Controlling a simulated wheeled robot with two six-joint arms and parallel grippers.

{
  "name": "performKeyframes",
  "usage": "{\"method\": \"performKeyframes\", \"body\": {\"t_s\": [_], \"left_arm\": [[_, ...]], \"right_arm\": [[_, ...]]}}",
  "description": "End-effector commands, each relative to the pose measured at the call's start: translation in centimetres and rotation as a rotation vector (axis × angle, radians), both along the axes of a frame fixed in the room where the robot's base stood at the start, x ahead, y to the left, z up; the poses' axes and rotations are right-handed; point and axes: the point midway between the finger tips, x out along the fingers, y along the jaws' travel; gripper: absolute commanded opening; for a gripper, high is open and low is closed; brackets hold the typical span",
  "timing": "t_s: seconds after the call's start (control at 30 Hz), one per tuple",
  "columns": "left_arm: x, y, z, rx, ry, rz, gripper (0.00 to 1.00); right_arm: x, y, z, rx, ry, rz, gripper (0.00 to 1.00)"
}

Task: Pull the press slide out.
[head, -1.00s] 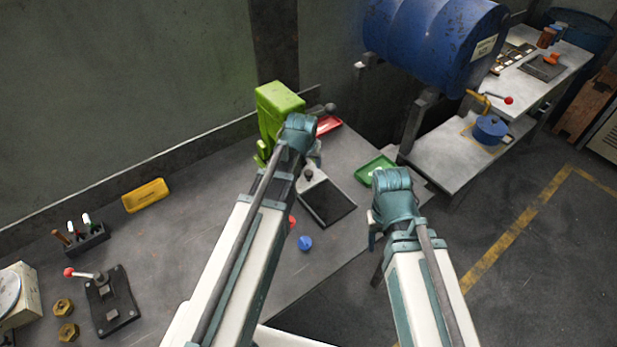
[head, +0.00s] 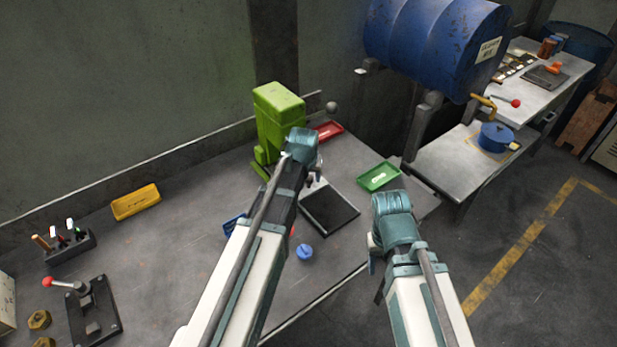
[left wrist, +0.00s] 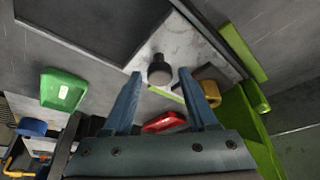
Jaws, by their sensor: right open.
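The green press (head: 278,112) stands at the back of the workbench. The light metal slide plate with a dark knob (left wrist: 160,70) lies at its foot in the left wrist view. A dark flat pad (head: 330,210) lies in front of the press. My left gripper (head: 314,180) is low over the bench beside the press; its own forearm hides part of it. In the left wrist view its two fingers (left wrist: 157,75) are apart, with the knob showing between their tips, not gripped. My right gripper (head: 374,262) is open, right of the bench edge, mostly hidden by its wrist.
A red tray (head: 328,131) and a green tray (head: 379,177) lie near the press. A yellow tray (head: 136,202), a blue round piece (head: 305,251) and a lever fixture (head: 93,308) are on the bench.

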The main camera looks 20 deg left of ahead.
Motion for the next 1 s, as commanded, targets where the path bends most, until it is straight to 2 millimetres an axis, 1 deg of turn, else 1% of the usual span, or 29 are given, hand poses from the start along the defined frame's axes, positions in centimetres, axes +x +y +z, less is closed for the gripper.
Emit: {"method": "performKeyframes", "body": {"t_s": [0.03,0.17,0.2,0.3,1.0], "left_arm": [[-0.01,0.0,0.0,0.0,0.0,0.0,0.47],[-0.01,0.0,0.0,0.0,0.0,0.0,0.24],[-0.01,0.0,0.0,0.0,0.0,0.0,0.17],[-0.01,0.0,0.0,0.0,0.0,0.0,0.0],[0.0,-0.01,-0.01,0.0,0.0,0.0,0.0]], "right_arm": [[0.0,0.0,0.0,0.0,0.0,0.0,0.5],[0.0,0.0,0.0,0.0,0.0,0.0,0.5],[0.0,0.0,0.0,0.0,0.0,0.0,0.5],[0.0,0.0,0.0,0.0,0.0,0.0,0.5],[0.0,0.0,-0.01,0.0,0.0,0.0,0.5]]}}
